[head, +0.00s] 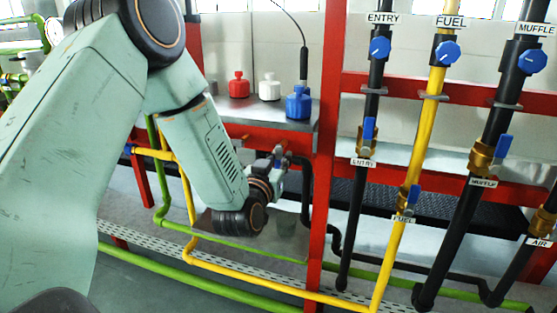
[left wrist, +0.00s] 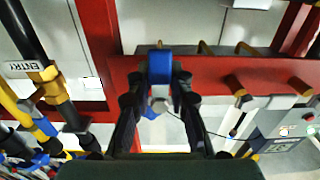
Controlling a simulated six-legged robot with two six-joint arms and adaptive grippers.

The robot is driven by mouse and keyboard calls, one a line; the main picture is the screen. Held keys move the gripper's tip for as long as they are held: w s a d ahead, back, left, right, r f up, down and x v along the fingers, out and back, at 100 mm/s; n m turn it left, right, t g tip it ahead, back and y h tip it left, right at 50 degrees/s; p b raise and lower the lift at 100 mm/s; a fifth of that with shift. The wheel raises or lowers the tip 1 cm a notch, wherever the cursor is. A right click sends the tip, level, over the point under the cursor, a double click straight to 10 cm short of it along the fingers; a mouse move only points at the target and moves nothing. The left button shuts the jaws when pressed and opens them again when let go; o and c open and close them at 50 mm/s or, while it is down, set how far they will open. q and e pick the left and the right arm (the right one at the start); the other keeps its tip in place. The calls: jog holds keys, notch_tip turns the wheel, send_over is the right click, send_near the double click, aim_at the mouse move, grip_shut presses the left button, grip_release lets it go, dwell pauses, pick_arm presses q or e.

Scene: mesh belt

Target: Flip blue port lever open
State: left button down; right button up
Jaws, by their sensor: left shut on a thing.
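My left gripper (head: 279,158) is at the front of the red-edged bench, beside the red upright post. In the left wrist view, its two dark fingers (left wrist: 158,98) close from both sides on a blue lever (left wrist: 160,68) in front of a red beam. In the head view, a small bit of blue (head: 278,164) shows at the fingertips. No port label is readable, and the valve body behind the lever is mostly hidden. My right gripper is in neither view.
Black and yellow pipes with blue levers and ENTRY (head: 363,162), FUEL (head: 404,218) and MUFFLE (head: 483,183) labels stand right of the red post (head: 325,150). Red (head: 239,86), white (head: 269,88) and blue (head: 298,103) bottles stand on the bench. Green and yellow pipes run low.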

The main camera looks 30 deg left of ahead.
pick_arm(q)
jog(key=c, duration=1.2)
grip_release()
jog(key=v, duration=1.2)
jog(key=shift+f, duration=0.15)
